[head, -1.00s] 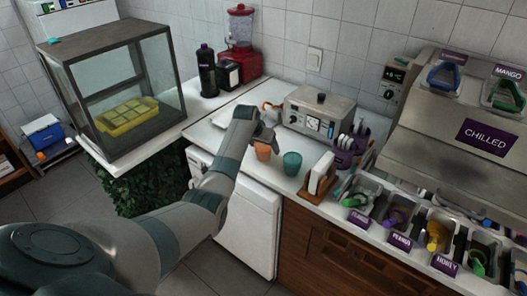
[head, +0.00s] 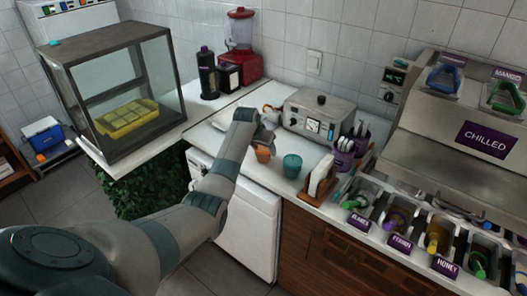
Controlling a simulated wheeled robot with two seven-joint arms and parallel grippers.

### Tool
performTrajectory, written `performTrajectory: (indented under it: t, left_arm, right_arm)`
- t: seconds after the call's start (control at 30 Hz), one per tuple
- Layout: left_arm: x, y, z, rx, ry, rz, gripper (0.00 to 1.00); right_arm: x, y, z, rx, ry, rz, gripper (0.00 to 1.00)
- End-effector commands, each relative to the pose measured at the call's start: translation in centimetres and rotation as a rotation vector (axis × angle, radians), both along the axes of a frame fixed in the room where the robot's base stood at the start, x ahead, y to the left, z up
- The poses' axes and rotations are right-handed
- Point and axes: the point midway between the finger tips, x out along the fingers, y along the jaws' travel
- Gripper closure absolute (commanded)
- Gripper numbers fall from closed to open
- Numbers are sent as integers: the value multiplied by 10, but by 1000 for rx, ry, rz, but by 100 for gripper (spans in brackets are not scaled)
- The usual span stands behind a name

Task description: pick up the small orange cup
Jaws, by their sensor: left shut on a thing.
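The small orange cup (head: 263,155) is upright at the counter's front part, in the middle of the head view. My left gripper (head: 265,138) comes down over it from above and behind the wrist. Its fingers are small and partly hidden by my arm, but it is shut on the cup at the rim. I cannot tell whether the cup's base touches the counter. A teal cup (head: 292,166) stands just to the right, apart from the orange one. My right gripper is not in view.
A steel machine (head: 315,115) stands behind the cups. A napkin holder (head: 318,178) and a purple utensil holder (head: 343,158) are to the right. A glass case (head: 118,95) is at the left. The white counter (head: 205,135) has free room left of my gripper.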

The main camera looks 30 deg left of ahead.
Motion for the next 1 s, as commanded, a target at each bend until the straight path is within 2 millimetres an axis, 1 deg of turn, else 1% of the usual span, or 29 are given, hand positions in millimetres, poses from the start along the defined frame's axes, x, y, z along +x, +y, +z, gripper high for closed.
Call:
performTrajectory:
  t: [0.17, 0.27, 0.37, 0.8, 1.0]
  left_arm:
    - [1, 0, 9, 0, -3, 0, 67]
    - [1, 0, 20, 2, -5, 0, 67]
    - [2, 1, 36, 2, -5, -1, 67]
    - [16, -80, 86, -1, -5, -4, 67]
    - [20, -105, 102, 0, -2, -1, 67]
  right_arm:
    - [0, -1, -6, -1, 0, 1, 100]
    - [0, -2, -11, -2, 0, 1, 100]
    - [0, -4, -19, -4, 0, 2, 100]
    - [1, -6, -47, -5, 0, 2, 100]
    - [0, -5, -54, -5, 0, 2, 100]
